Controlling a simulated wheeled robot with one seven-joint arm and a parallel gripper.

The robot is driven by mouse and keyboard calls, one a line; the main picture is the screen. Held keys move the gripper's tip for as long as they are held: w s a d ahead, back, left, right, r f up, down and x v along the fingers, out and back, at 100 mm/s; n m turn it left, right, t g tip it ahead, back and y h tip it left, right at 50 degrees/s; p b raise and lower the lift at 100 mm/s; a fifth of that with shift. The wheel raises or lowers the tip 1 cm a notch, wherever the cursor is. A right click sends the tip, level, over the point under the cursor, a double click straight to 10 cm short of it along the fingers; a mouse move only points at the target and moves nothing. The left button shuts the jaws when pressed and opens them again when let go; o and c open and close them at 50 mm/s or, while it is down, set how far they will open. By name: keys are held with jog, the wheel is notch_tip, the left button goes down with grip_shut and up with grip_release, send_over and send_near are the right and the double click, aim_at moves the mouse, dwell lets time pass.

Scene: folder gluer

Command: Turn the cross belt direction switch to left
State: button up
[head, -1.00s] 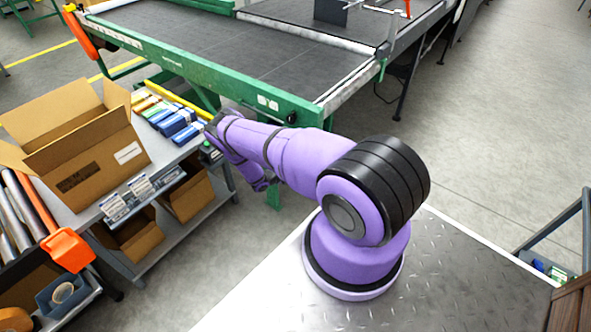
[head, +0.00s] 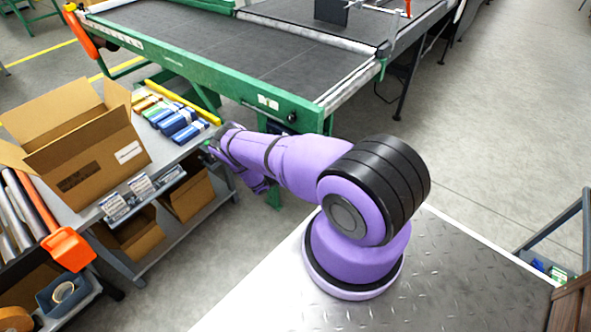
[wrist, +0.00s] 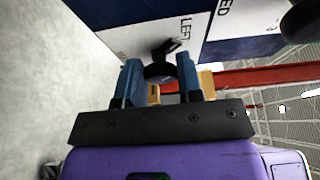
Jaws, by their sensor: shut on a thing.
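The cross belt direction switch is a dark round knob (wrist: 160,70) with a black lever-like tip, on a white plate (wrist: 125,30) in the wrist view. The printed word LEFT (wrist: 186,28) stands just beyond it to the upper right, and the tip leans toward that word. My gripper (wrist: 160,78) has its two blue fingers on either side of the knob and is shut on it. In the head view my purple arm (head: 290,160) reaches left to the grey bench's edge. The fingers are barely visible there, and I cannot make out the switch.
A grey bench (head: 178,232) holds an open cardboard box (head: 100,165) and several blue packs (head: 180,125). The green-framed belt table (head: 180,70) stands behind my arm. An orange-handled tool (head: 68,250) lies at the left.

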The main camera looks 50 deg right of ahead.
jog(key=o, duration=0.9)
jog(key=v, duration=1)
jog(key=shift+w+a, duration=0.15)
jog(key=shift+a, duration=0.25)
